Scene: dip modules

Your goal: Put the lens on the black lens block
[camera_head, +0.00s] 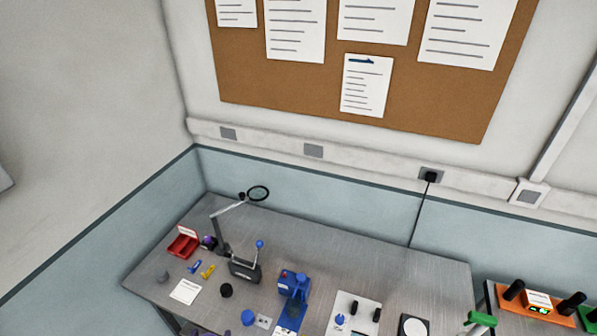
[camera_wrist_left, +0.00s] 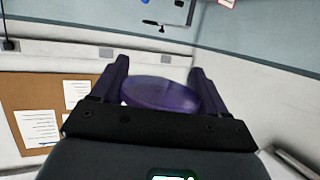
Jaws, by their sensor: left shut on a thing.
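In the left wrist view my left gripper (camera_wrist_left: 160,70) is shut on a purple, see-through round lens (camera_wrist_left: 162,95), which sits between its two dark fingers. The gripper is not clearly seen in the head view. A short black round block (camera_head: 226,290) stands on the grey table in the head view, right of a white paper. It may be the black lens block, but it is too small to be sure. The lens is held apart from the table. My right gripper is not seen.
On the table (camera_head: 380,262) stand a red bin (camera_head: 183,246), a magnifier on an arm (camera_head: 229,209), a black-based stand with a blue knob (camera_head: 244,270), a blue device (camera_head: 294,285), a blue puck (camera_head: 248,317) and a white plate (camera_head: 345,318). The back right of the table is clear.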

